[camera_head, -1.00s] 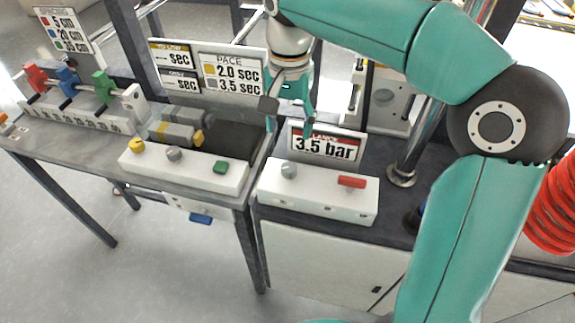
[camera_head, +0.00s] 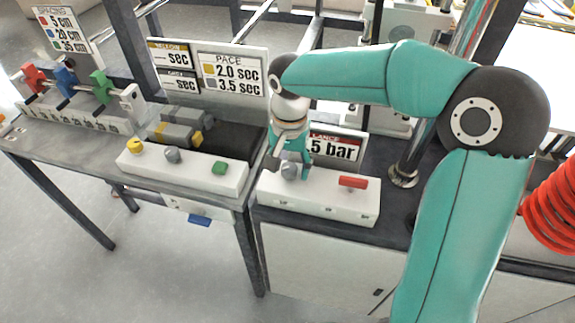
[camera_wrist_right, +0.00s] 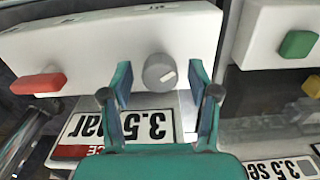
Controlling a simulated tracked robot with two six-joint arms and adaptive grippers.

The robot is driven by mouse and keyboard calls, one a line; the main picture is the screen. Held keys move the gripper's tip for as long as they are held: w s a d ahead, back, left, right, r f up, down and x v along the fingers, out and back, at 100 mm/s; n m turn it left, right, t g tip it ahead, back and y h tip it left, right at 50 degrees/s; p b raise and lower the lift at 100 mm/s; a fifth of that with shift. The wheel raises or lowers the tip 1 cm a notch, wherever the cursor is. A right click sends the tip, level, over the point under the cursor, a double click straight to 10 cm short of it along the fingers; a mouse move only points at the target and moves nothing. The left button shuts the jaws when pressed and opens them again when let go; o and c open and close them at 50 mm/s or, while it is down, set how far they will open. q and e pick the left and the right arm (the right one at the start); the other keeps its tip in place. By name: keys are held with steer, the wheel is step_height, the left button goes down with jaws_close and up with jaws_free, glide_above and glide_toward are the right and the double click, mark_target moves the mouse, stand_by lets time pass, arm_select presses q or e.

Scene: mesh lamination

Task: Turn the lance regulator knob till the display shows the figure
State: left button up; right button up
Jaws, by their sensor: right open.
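The grey lance regulator knob (camera_head: 289,170) sits on the left part of a white box, the lance panel (camera_head: 330,202). In the right wrist view the knob (camera_wrist_right: 159,72) lies between the two open fingers of my right gripper (camera_wrist_right: 160,90), with a gap on each side. A pale mark on the knob shows there. In the head view my right gripper (camera_head: 290,168) points down around the knob. The display (camera_head: 340,147) stands behind the panel, its left part hidden by my gripper; in the wrist view it (camera_wrist_right: 125,125) reads 3.5 bar, upside down. My left gripper is out of view.
A red handle (camera_head: 353,182) is on the same panel, right of the knob. A neighbouring white panel (camera_head: 190,172) carries a yellow knob (camera_head: 136,146), a grey knob (camera_head: 172,155) and a green button (camera_head: 220,168). A metal post (camera_head: 410,160) stands behind at right.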

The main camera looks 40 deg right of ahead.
steer(key=c, duration=1.2)
jaws_close()
steer(key=shift+o, duration=0.2)
jaws_free()
